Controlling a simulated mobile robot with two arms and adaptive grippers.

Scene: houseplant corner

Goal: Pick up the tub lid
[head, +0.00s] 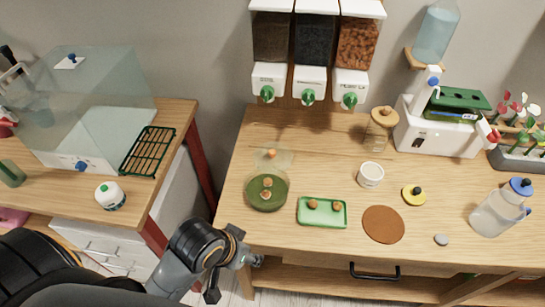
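A small round yellow lid (414,195) with a dark knob lies flat on the right-hand wooden table. It looks like the tub lid. A small white tub (370,176) stands upright to its left, apart from it. My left gripper (235,280) is low at the table's front left edge, well left of the lid and not touching it. Its fingers look spread apart, with nothing visible between them. My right gripper is not in view.
A brown round mat (383,225), a green tray (322,225) and a dark green dish (266,203) lie between my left gripper and the lid. A grey disc (441,240) and a clear jug (497,210) are to the right. Dispensers (310,80) hang above the back.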

